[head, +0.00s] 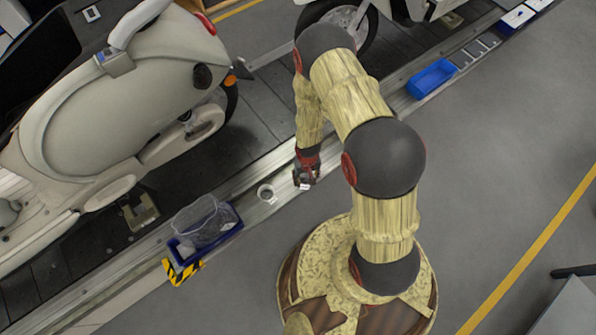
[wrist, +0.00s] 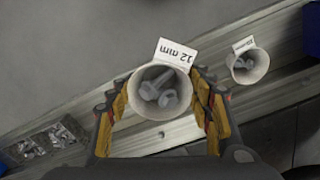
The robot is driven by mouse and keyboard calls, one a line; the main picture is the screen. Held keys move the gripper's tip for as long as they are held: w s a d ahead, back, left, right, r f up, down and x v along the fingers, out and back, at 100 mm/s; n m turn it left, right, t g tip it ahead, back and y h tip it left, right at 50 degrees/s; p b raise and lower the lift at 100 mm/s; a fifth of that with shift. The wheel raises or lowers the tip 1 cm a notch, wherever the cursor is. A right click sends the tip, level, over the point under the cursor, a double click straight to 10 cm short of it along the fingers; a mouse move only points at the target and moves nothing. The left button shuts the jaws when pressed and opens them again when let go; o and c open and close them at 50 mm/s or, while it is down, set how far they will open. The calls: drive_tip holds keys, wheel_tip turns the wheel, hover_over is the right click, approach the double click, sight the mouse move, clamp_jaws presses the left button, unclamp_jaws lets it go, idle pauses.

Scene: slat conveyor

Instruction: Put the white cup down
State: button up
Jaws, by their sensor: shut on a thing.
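A white cup (wrist: 160,109) holding several grey bolts sits between the fingers of my gripper (wrist: 162,112) in the wrist view. An upside-down "12 mm" label (wrist: 176,53) stands out from its rim. My gripper is shut on this cup. In the head view my gripper (head: 306,172) is over the conveyor's pale edge rail (head: 240,182), and a small white patch shows at its fingers. Whether the cup touches the rail cannot be told. A second white labelled cup (wrist: 262,73) with hardware stands apart on the rail; it also shows in the head view (head: 266,188).
A blue crate (head: 228,236) with a clear mesh basket (head: 200,218) stands left along the rail. A blue bin (head: 418,88) lies farther right. A tray of hardware (wrist: 48,139) shows in the wrist view. A pale scooter (head: 120,110) stands on the conveyor.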

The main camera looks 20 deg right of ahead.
drive_tip(key=w+f, duration=0.2)
drive_tip(key=w+f+b, duration=0.1)
drive_tip(key=w+f, duration=0.1)
drive_tip(key=w, duration=0.1)
drive_tip(key=w+f, duration=0.3)
drive_tip(key=shift+a+b, duration=0.25)
drive_tip(key=shift+b, duration=0.1)
drive_tip(key=shift+w+f+b, duration=0.2)
drive_tip(key=shift+f+b, duration=0.7)
drive_tip(key=shift+f, duration=0.85)
drive_tip(key=shift+f, duration=0.2)
drive_tip(key=o, duration=1.2)
drive_tip(key=shift+o, duration=0.4)
drive_tip(key=shift+r, duration=0.1)
